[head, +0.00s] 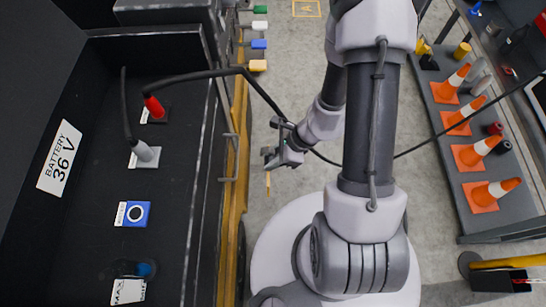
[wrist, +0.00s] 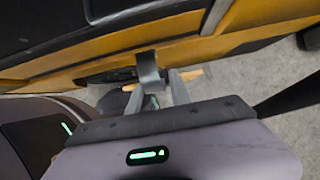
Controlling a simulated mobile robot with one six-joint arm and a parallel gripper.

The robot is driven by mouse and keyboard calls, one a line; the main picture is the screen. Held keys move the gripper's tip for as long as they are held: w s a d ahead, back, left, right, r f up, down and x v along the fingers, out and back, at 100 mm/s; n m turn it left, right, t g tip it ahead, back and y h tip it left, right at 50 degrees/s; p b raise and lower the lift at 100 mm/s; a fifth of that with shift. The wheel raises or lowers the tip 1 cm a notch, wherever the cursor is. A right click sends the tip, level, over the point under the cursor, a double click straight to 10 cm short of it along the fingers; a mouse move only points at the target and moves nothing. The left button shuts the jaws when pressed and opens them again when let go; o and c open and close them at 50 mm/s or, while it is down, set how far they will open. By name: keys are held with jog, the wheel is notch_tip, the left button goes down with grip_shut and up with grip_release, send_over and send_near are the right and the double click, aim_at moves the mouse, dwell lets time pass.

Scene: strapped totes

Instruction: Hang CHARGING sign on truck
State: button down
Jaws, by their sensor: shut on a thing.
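My gripper (head: 278,153) is beside the truck (head: 235,190), on its right side in the head view, over the floor. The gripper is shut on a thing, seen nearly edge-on. A thin orange strip (head: 268,183) shows below the jaws and looks like the sign's edge; no lettering can be read. In the wrist view a grey hooked piece (wrist: 148,72) stands between the fingertips, with a bit of orange (wrist: 190,74) beside it. The truck's yellow side (wrist: 120,62) lies just beyond. A grey bracket (head: 230,158) is on the truck's side, apart from the gripper.
The truck's open battery bay holds a red connector (head: 154,107), a grey connector (head: 144,151) and a "BATTERY 36 V" label (head: 59,158). A black cable (head: 190,75) arches out over the truck's side. A cart with orange cones (head: 482,150) stands at right.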

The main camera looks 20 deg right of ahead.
jog(key=w+a+f+b, duration=0.2)
jog(key=w+a+f, duration=0.1)
jog(key=a, duration=0.5)
dwell(0.4)
jog(key=shift+a, duration=0.1)
jog(key=c, duration=1.1)
grip_release()
